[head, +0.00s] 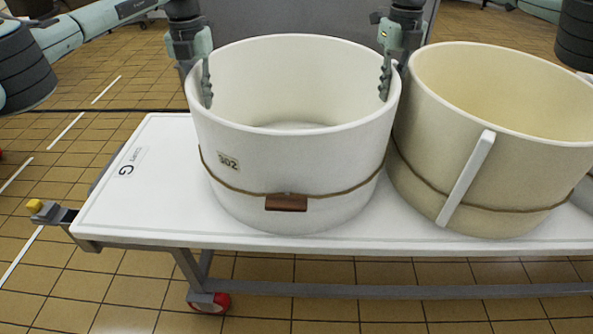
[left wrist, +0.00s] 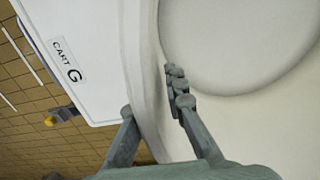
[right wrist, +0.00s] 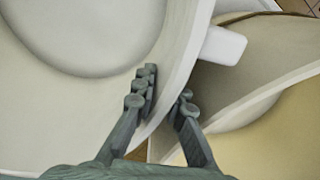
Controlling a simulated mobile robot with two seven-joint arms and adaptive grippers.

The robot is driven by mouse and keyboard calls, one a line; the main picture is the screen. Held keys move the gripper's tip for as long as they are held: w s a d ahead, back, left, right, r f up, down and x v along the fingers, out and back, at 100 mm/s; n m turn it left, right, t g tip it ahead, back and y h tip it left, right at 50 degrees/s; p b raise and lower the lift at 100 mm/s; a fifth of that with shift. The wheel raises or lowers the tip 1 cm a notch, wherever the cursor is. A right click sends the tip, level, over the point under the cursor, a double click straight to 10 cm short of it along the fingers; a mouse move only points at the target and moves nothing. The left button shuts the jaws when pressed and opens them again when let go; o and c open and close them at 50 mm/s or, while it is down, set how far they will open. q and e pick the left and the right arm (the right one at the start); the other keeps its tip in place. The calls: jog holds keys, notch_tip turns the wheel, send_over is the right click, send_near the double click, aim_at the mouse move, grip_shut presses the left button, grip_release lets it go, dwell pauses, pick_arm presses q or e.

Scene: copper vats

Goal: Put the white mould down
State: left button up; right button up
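The white mould (head: 290,165) is a large round open tub in the head view, upright at the cart's middle, with a label "302", a brown cord and a brown block on its front. Its base is on or just above the white cart top (head: 150,195); I cannot tell which. My left gripper (head: 207,85) straddles its left wall, one finger inside and one outside, closed on it. It also shows in the left wrist view (left wrist: 152,100). My right gripper (head: 385,80) likewise grips the right wall, as the right wrist view shows (right wrist: 165,98).
A cream mould (head: 500,110) with a white bar stands close to the right of the white mould, with little gap. The cart top left of the white mould is bare except for a "CART G" label (head: 130,162). A yellow-tipped fitting (head: 38,206) sticks out at the left end.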

aim_at(196, 69)
pick_arm(q)
jog(key=o, duration=0.3)
jog(key=shift+r, duration=0.2)
pick_arm(e)
jog(key=o, duration=0.3)
jog(key=shift+r, duration=0.2)
pick_arm(q)
notch_tip(196, 69, up, 12)
jog(key=shift+f, duration=0.2)
jog(key=shift+r, duration=0.15)
pick_arm(e)
notch_tip(196, 69, up, 12)
jog(key=shift+f, duration=0.1)
